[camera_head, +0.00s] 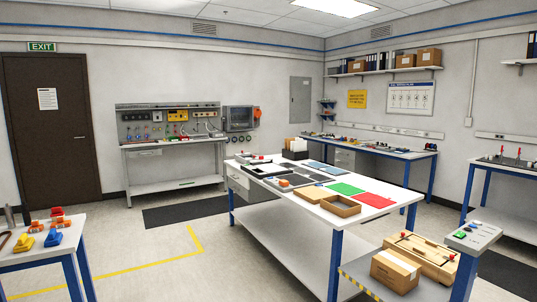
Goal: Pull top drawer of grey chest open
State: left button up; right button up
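No free-standing grey chest stands out in the head view. A pale grey drawer unit (239,184) hangs under the left end of the central table, and its drawer fronts look closed. Another pale drawer unit (345,159) is under the back-right bench, small and far off. A single shallow drawer (146,154) sits under the back workbench. I cannot tell which of these is the chest. Neither of my grippers is in view.
The central table (290,205) holds trays, coloured mats and boxes. A left table (40,258) bears coloured parts. A cardboard box (396,270) and wooden case (428,257) sit at the lower right. Floor (150,262) is clear between the left and central tables.

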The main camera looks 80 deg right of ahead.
aim_at(354, 152)
jog(key=z, duration=4.8)
jog(key=i, duration=6.15)
jog(key=u, duration=1.9)
